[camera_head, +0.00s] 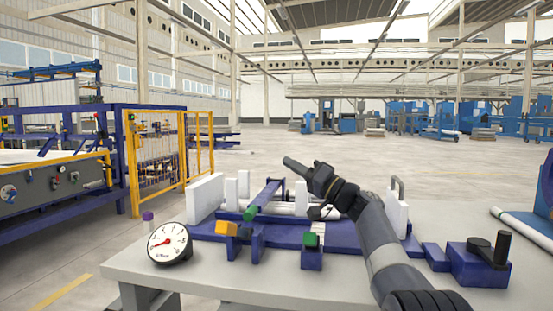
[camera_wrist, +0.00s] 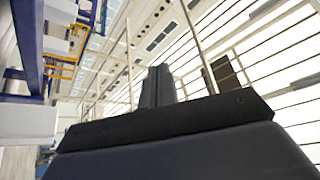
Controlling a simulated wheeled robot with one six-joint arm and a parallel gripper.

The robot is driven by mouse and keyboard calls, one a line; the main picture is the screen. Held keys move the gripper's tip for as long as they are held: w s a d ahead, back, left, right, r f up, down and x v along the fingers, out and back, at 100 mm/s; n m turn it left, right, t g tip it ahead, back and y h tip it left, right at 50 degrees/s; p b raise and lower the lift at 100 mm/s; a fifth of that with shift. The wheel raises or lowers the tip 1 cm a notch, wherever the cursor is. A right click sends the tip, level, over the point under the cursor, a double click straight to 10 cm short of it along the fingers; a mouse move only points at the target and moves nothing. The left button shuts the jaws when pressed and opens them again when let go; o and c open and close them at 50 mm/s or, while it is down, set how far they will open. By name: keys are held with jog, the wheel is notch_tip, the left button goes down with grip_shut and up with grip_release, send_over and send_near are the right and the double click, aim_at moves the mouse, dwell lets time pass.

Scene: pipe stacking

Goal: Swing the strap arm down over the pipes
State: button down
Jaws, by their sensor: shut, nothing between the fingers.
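My gripper (camera_head: 290,163) is shut and empty, above and beyond the blue fixture on the table. Its closed fingers (camera_wrist: 158,87) also show in the wrist view, pointing up at the roof. A blue bar with a green end (camera_head: 264,197), which looks like the strap arm, slants across the left part of the fixture. White pipes (camera_head: 278,206) lie among the white uprights, crossed by this bar. My gripper is apart from the bar, up and to its right. My arm hides the right part of the pipes. Whether the bar touches the pipes cannot be told.
White plates (camera_head: 205,198) stand on the fixture.

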jog(key=shift+s+d+f, duration=0.15)
jog(key=shift+d+f, duration=0.35)
jog(key=shift+d, duration=0.3)
jog(key=w+a+r+p, duration=0.1)
jog(key=w+a+r, duration=0.1)
jog(key=a+r, duration=0.5)
notch_tip(320, 180, down, 6)
jog(key=a, duration=0.2)
jog(key=shift+b, duration=0.45)
jog(key=shift+s+a+r, duration=0.1)
jog(key=shift+s+r, duration=0.05)
jog(key=shift+r, duration=0.05)
